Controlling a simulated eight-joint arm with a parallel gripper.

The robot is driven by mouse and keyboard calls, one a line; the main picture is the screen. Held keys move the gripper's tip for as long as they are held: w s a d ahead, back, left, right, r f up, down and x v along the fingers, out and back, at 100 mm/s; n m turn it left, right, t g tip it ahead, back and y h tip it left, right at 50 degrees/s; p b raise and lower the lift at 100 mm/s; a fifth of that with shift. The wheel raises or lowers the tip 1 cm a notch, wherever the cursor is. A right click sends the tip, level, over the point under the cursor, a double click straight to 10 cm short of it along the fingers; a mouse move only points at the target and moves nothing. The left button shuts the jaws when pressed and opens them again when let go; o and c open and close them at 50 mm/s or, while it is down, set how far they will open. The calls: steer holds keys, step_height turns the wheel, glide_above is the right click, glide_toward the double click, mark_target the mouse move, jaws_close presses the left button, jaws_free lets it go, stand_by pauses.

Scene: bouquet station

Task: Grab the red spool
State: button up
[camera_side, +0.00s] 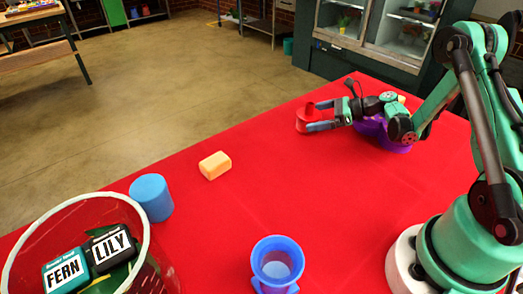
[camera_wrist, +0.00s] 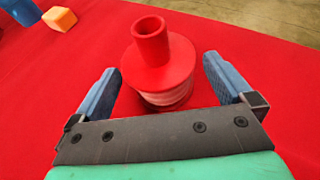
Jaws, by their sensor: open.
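The red spool (camera_wrist: 161,68) stands upright on the red table, with a hollow red stem on top and pale winding under its flange. In the wrist view it sits between and slightly ahead of my gripper's (camera_wrist: 158,80) two blue fingers, with gaps on both sides. In the side view the red spool (camera_side: 303,119) shows near the table's far edge, partly hidden by the fingers of my gripper (camera_side: 318,115). My gripper is open and holds nothing.
An orange block (camera_side: 215,165) and a blue cylinder (camera_side: 152,197) stand left. A clear bin (camera_side: 146,232) with FERN and LILY labels is at front left, a blue cup (camera_side: 277,262) at front. A purple object (camera_side: 385,137) lies under my arm. The table's middle is clear.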

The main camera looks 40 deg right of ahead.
steer(key=shift+x, duration=1.2)
steer(key=c, duration=1.1)
steer(key=shift+r, duration=0.2)
